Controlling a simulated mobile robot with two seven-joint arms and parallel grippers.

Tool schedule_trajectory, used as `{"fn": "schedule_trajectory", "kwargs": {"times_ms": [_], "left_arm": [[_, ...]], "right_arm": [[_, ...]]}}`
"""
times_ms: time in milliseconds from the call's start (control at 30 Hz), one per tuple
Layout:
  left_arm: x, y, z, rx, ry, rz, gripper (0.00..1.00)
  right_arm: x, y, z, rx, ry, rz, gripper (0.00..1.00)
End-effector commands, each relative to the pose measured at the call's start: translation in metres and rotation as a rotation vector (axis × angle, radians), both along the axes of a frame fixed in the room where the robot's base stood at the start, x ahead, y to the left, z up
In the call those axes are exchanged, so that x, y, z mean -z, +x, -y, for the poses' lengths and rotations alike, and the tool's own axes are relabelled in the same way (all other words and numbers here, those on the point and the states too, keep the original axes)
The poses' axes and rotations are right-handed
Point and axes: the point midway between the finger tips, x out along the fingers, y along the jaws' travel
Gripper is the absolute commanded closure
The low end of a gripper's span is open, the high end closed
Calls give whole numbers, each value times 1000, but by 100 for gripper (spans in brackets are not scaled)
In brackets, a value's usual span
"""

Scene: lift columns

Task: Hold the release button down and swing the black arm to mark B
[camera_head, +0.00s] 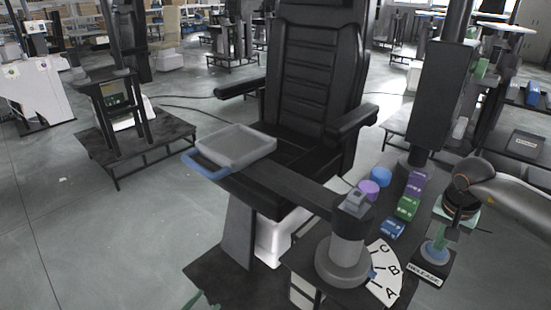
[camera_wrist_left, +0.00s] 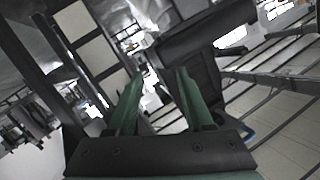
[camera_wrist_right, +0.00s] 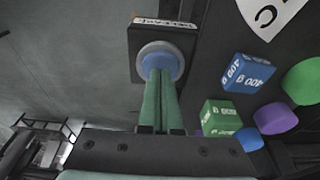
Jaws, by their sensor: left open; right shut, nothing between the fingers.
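The black arm (camera_head: 295,186) runs from a grey post (camera_head: 345,257) to a grey tray (camera_head: 236,146) with a blue handle (camera_head: 206,165), over the chair seat. The blue release button (camera_wrist_right: 157,57) sits in a grey ring on a dark box labelled RELEASE (camera_head: 425,274). My right gripper (camera_wrist_right: 160,76) is shut and empty, its tips at the button; I cannot tell how far it is pressed. My left gripper (camera_wrist_left: 156,72) is open and empty, low at the left.
A black chair (camera_head: 322,75) stands behind the arm. Blue (camera_wrist_right: 248,73) and green (camera_wrist_right: 220,117) lettered blocks and rounded blue and purple pieces (camera_head: 368,190) lie between post and button. A black column (camera_head: 443,95) rises at right. Floor at the left is open.

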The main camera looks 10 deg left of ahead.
Motion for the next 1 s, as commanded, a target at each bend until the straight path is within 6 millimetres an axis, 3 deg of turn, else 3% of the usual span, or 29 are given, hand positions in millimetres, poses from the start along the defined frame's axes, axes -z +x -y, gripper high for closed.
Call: {"fn": "schedule_trajectory", "kwargs": {"times_ms": [33, 200, 333, 500, 700, 867, 1000], "left_arm": [[-22, 23, -14, 42, 69, 104, 48], [-97, 73, -47, 196, 283, 417, 48], [-154, 94, -70, 325, 450, 622, 48], [-216, 103, -98, 489, 652, 821, 48], [-259, 97, -123, 625, 802, 939, 48], [-272, 94, -130, 670, 846, 972, 48], [-276, 99, -120, 677, 849, 979, 48]], "right_arm": [[2, -1, 0, 0, -1, -5, 100], [2, -1, 0, -1, 0, -5, 100], [2, -1, 0, -1, 0, -5, 100], [2, -1, 0, -1, 0, -5, 100], [2, -1, 0, -1, 0, -5, 100], [2, -1, 0, -1, 1, -5, 100], [2, -1, 0, -1, 1, -5, 100]]}}
